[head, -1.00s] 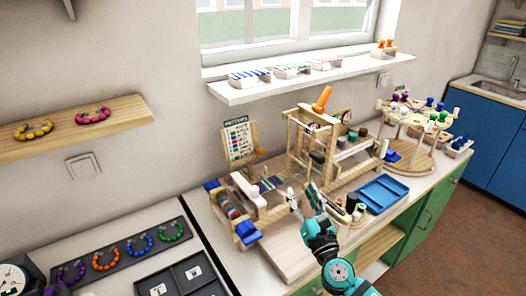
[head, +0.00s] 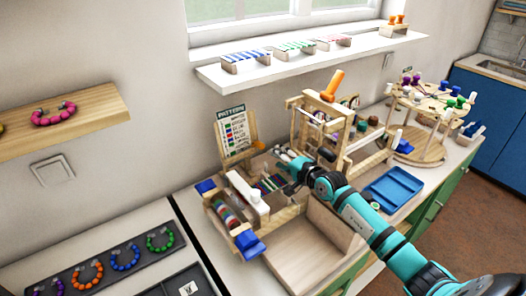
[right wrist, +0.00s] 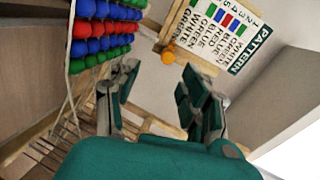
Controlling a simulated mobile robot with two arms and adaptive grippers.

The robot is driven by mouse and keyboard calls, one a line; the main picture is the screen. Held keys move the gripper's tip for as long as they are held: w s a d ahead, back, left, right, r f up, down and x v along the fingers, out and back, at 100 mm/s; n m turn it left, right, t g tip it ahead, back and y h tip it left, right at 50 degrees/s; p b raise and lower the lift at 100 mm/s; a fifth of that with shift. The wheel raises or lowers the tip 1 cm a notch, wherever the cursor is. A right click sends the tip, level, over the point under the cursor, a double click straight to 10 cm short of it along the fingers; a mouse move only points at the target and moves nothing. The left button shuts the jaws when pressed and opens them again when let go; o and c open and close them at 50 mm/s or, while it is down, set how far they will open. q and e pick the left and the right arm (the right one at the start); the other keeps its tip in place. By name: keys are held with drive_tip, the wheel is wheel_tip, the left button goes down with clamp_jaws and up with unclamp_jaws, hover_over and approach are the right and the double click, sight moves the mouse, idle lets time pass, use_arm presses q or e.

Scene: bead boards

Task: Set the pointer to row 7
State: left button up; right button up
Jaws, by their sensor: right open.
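The pattern card (head: 235,130) stands upright on a wooden holder at the back of the loom, with rows of colour words and swatches. It shows upside down in the right wrist view (right wrist: 228,28). An orange knob (head: 259,146), which looks like the pointer, sits at the card's lower right edge. In the right wrist view the knob (right wrist: 168,57) is beside the wooden strip under the card. I cannot tell which row it marks. My right gripper (head: 284,158) is open and empty, close to the knob and apart from it. In the right wrist view its fingers (right wrist: 157,85) are spread below the knob.
Rows of coloured beads (right wrist: 100,28) are close on the left in the right wrist view. A wooden frame with an orange handle (head: 333,84) rises right of my right gripper. A blue tray (head: 393,188) lies further right.

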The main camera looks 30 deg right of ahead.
sight(263, 147)
drive_tip(key=b+x, duration=0.1)
drive_tip(key=x, duration=0.1)
drive_tip(key=b+x, duration=0.1)
drive_tip(key=x, duration=0.1)
drive_tip(key=r+b+x, duration=0.1)
drive_tip(key=x, duration=0.1)
drive_tip(key=shift+w+b, duration=0.3)
drive_tip(key=shift+w, duration=0.15)
drive_tip(key=shift+b+x, duration=0.65)
drive_tip(key=shift+x, duration=0.3)
drive_tip(key=shift+w, duration=0.2)
drive_tip(key=shift+a+r, duration=0.1)
use_arm(q)
drive_tip(key=w+f, duration=0.4)
drive_tip(key=f, duration=0.1)
drive_tip(key=shift+d+f+t, duration=0.3)
drive_tip(key=shift+d+t, duration=0.1)
use_arm(e)
clamp_jaws()
